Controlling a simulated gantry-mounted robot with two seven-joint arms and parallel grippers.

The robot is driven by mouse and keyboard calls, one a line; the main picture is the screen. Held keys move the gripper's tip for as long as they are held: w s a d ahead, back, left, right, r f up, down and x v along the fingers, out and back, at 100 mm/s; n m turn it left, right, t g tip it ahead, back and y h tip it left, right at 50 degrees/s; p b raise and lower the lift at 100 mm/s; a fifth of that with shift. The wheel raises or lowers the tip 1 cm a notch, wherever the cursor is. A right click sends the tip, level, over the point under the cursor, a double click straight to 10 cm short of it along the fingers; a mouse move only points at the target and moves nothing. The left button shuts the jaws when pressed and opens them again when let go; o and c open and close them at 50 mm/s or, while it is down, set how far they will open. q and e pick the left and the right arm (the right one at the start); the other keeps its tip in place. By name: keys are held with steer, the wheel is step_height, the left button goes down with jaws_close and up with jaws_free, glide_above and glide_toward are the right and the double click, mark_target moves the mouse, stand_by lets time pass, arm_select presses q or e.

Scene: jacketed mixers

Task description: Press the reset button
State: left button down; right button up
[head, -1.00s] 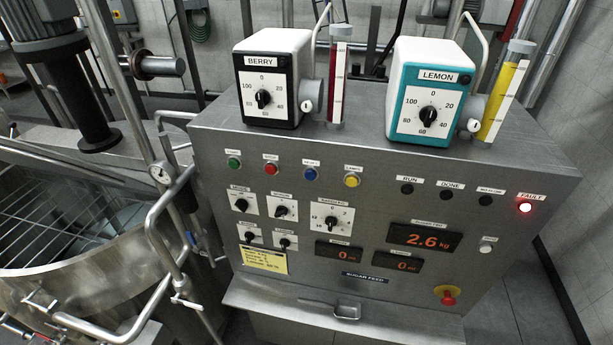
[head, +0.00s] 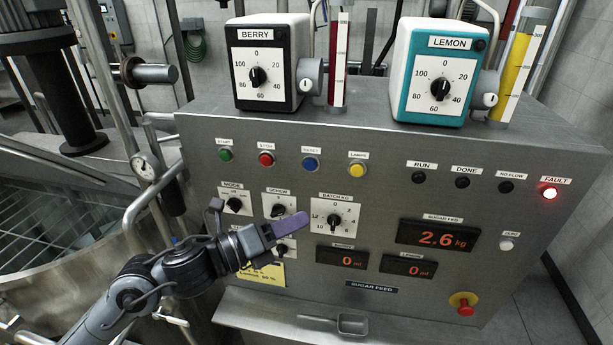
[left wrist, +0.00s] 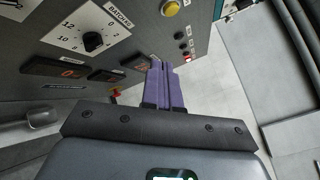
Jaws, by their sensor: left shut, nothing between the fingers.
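The reset button is the blue button (head: 311,164) under the "RESET" label, in the upper row of the steel control panel (head: 370,205). It sits between the red stop button (head: 266,159) and the yellow lamps button (head: 357,170). My left gripper (head: 298,224) is shut and empty, with purple fingers. In the head view it shows below the blue button and left of the batch dial (head: 335,216). In the left wrist view its fingers (left wrist: 167,66) point toward the panel, and a yellow button (left wrist: 171,8) shows at the top; the blue button is not seen there. My right gripper is out of view.
The red fault lamp (head: 549,193) is lit. A green start button (head: 225,155) is at the row's left end. A red emergency knob (head: 464,303) is low on the right. Berry (head: 268,62) and lemon (head: 436,72) dosing units stand on top. A scoop (head: 350,324) lies on the ledge below.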

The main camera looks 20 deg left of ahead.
mark_target(310, 165)
arm_select(q)
steer(key=r, duration=0.3)
steer(key=shift+w+a+r+m, duration=0.15)
steer(key=shift+a+r+m, duration=0.15)
steer(key=shift+r, duration=0.1)
steer(key=shift+w, duration=0.1)
steer(key=shift+w+a+p, duration=0.1)
steer(key=shift+w+a, duration=0.1)
steer(key=shift+w, duration=1.2)
steer(key=shift+w+a+p, duration=0.15)
steer(key=shift+w+a, duration=0.1)
steer(key=shift+w, duration=1.2)
steer(key=shift+w+a+p, duration=0.1)
steer(key=shift+w+a, duration=0.1)
steer(key=shift+w, duration=1.2)
steer(key=shift+w, duration=0.1)
steer(key=shift+w, duration=0.3)
